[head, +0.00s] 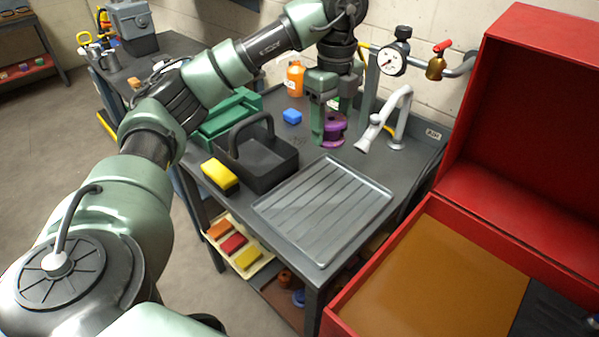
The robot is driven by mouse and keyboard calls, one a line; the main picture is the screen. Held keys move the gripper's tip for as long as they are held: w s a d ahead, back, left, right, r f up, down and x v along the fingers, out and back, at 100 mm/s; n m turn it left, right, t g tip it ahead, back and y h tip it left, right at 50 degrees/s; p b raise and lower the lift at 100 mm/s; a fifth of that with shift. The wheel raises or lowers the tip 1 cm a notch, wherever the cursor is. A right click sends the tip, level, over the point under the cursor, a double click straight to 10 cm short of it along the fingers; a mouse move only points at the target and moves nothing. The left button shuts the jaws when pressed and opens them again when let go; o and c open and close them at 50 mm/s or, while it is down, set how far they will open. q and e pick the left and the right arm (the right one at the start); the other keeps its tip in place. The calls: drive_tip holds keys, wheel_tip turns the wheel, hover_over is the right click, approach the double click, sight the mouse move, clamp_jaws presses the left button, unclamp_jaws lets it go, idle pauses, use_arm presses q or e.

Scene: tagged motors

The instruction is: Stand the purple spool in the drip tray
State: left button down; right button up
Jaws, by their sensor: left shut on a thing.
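The purple spool (335,130) stands on the grey workbench near the back, left of the silver tap. My left gripper (326,135) points down at the spool and is shut on it, with one finger in front of it. The fingers hide part of the spool, and I cannot tell whether it touches the bench. The drip tray (322,207) is a flat grey ribbed tray at the front right of the bench, empty. My right gripper is not in view.
A black caddy (262,165) with a handle and a yellow sponge (220,176) are left of the tray. An open red case (400,290) is at right.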

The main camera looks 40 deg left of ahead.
use_arm(q)
drive_tip(key=b, duration=0.2)
hover_over(324, 203)
wheel_tip(324, 203, down, 9)
wheel_tip(324, 203, down, 6)
drive_tip(key=shift+s+r+p, duration=0.1)
drive_tip(key=shift+p, duration=0.6)
wheel_tip(324, 203, down, 5)
drive_tip(key=shift+r+p, duration=0.2)
drive_tip(key=shift+p, duration=0.1)
drive_tip(key=shift+f, duration=0.15)
drive_tip(key=shift+f, duration=0.2)
drive_tip(key=c, duration=0.5)
unclamp_jaws()
